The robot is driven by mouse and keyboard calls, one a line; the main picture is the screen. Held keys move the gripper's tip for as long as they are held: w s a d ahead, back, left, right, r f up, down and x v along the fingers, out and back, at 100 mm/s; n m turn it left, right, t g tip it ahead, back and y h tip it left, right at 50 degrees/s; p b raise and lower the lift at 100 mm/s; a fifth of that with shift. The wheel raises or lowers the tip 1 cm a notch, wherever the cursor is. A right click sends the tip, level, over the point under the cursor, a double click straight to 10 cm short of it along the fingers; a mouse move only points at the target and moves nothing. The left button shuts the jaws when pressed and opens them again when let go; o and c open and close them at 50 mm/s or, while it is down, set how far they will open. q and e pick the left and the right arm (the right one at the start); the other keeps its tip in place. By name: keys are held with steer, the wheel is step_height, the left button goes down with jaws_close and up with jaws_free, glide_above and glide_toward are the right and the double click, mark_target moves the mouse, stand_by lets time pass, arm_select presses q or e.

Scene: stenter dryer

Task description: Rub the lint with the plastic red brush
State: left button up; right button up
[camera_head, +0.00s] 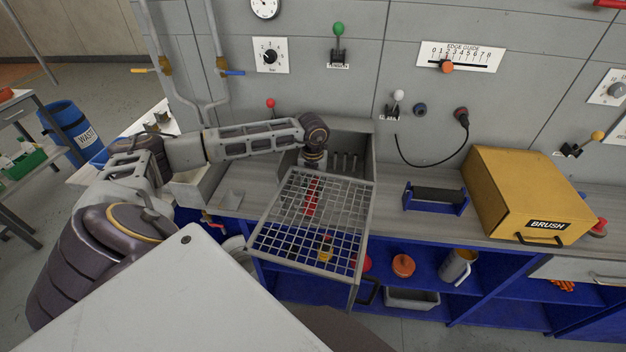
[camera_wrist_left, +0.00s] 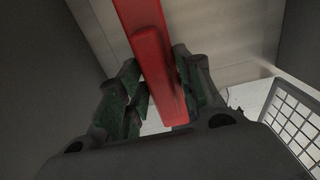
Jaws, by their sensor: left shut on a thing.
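My left arm reaches in from the left, and my left gripper (camera_head: 314,172) is at the far edge of the tilted wire screen (camera_head: 368,215), partly hidden by it. The red brush (camera_head: 312,197) shows through the mesh below the gripper. In the left wrist view the red brush (camera_wrist_left: 152,55) lies between the fingers of my left gripper (camera_wrist_left: 160,98), which is shut on it. Part of the screen shows at the right of that view. I cannot clearly make out lint on the mesh. My right gripper is not in view.
An open grey box (camera_head: 362,138) stands behind the screen. A blue holder with a dark bar (camera_head: 436,197) and a yellow BRUSH box (camera_head: 525,195) stand to the right on the counter (camera_head: 395,225). A blue shelf below holds an orange item (camera_head: 403,266) and a jug (camera_head: 458,267).

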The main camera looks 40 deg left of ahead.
arm_select(q)
steer(key=shift+r+p, duration=0.4)
steer(key=shift+r, duration=0.2)
steer(key=shift+r+p, duration=0.8)
steer(key=shift+r, duration=0.75)
steer(key=shift+r+p, duration=0.35)
steer(key=shift+r, duration=0.65)
steer(key=shift+r+p, duration=0.5)
steer(key=shift+r, duration=0.8)
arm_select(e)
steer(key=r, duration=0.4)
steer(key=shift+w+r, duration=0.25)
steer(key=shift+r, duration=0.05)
